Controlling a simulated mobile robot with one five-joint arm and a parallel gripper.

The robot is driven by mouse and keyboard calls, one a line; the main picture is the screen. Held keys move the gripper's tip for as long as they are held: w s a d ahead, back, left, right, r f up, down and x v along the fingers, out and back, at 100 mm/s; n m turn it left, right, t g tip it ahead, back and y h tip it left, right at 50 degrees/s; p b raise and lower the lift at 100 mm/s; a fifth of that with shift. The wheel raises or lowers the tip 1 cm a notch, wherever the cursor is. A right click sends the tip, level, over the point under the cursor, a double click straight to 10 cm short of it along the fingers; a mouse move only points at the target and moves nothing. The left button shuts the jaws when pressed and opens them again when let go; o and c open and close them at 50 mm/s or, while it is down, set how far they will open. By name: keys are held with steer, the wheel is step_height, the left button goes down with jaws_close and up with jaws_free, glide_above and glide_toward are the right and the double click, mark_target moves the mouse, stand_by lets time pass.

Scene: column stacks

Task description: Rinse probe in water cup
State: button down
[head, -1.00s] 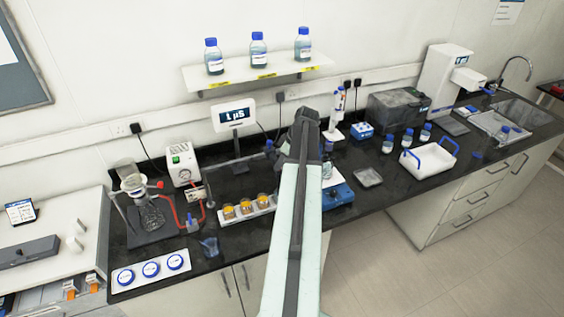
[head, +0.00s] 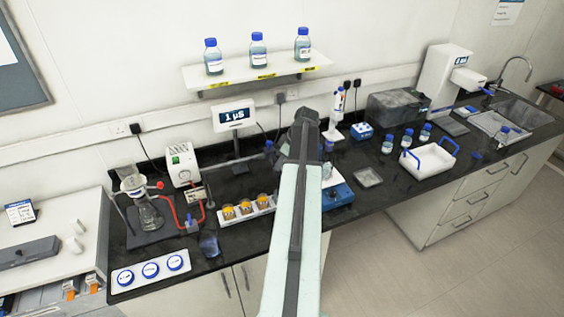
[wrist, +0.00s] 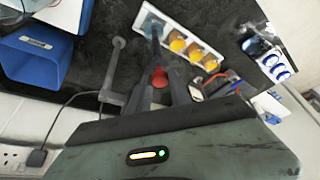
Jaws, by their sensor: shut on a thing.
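In the wrist view my gripper (wrist: 165,88) is shut on a probe (wrist: 156,45), a dark shaft with a red part between the fingers. The shaft points to the pale blue water cup (wrist: 149,22) at the end of a white tray (wrist: 206,62). The probe's lower end overlaps this cup in the picture; I cannot tell how deep it sits. Orange-filled cups (wrist: 178,43) stand beside it in the tray. In the head view three orange cups (head: 245,207) show, while my arm hides the gripper, probe and water cup.
The meter (head: 235,117) stands behind the tray. A blue device (head: 337,194) is right of my arm, with a glass vessel. A ring stand with flask (head: 149,216) is at left.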

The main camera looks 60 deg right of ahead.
steer(key=shift+r, duration=0.1)
stand_by(0.3)
step_height(320, 180, up, 6)
steer(key=p, duration=0.6)
steer(key=shift+r+p, duration=0.15)
steer(key=shift+p, duration=0.15)
steer(key=c, duration=1.5)
jaws_free()
steer(key=shift+o, duration=0.2)
